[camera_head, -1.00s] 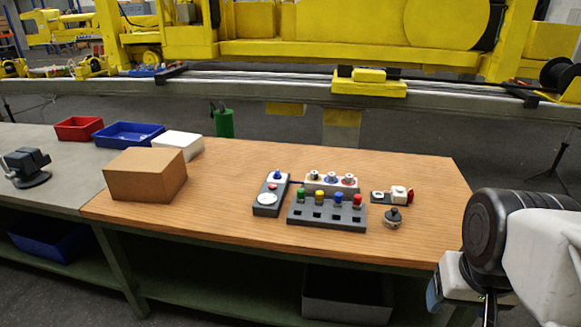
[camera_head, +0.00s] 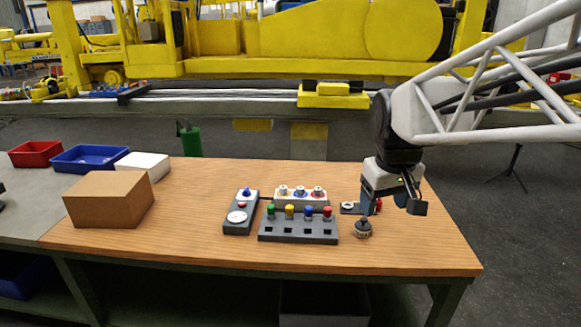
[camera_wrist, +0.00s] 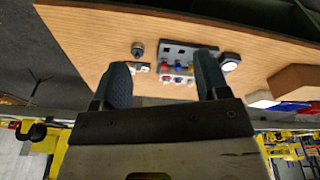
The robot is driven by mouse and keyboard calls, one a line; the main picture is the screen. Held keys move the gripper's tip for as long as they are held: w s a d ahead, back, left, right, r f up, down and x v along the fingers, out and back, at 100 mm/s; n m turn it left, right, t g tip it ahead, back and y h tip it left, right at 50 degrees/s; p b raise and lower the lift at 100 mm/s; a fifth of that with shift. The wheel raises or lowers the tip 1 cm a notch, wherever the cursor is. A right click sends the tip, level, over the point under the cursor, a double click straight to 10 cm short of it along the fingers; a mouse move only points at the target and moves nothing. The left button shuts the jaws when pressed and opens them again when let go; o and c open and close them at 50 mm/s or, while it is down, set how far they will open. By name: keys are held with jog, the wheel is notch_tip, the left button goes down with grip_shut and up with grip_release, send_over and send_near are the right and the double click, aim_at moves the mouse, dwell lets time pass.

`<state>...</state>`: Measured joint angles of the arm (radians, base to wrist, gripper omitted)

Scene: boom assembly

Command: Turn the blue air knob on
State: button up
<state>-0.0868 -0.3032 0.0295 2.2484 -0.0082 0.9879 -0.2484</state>
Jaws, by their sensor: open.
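A white panel (camera_head: 287,200) on the wooden table carries three metal knobs with coloured rings; the middle knob (camera_head: 301,191) has a blue ring. A narrow grey-and-white unit (camera_head: 236,226) to its left has a blue-topped part (camera_head: 247,191), a red button and a white disc. I cannot tell which of these is the air knob. My gripper (camera_head: 393,203) is open and empty, above the table to the right of the panel. In the wrist view, my gripper (camera_wrist: 162,80) has its two fingers apart, with the panel beyond them.
A grey block (camera_head: 297,236) holds green, yellow, blue and red pegs in front of the panel. A small dark round part (camera_head: 363,229) stands to its right. A cardboard box (camera_head: 108,200) sits on the left. The table's front strip is clear.

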jog(key=w+a+n, duration=0.1)
jog(key=w+a, duration=0.1)
jog(key=w, duration=0.3)
jog(key=w+a+r+n, duration=0.1)
jog(key=w+a, duration=0.1)
jog(key=w, duration=0.3)
jog(key=w+a+n, duration=0.1)
jog(key=w+a, duration=0.2)
jog(key=w, duration=0.3)
jog(key=n+g, duration=0.2)
jog(key=n, duration=0.9)
send_over(247, 188)
notch_tip(247, 188, down, 24)
jog(key=shift+s+d+r, duration=0.1)
jog(key=shift+s+r, duration=0.05)
jog(key=shift+f, duration=3.9)
jog(key=c, duration=0.9)
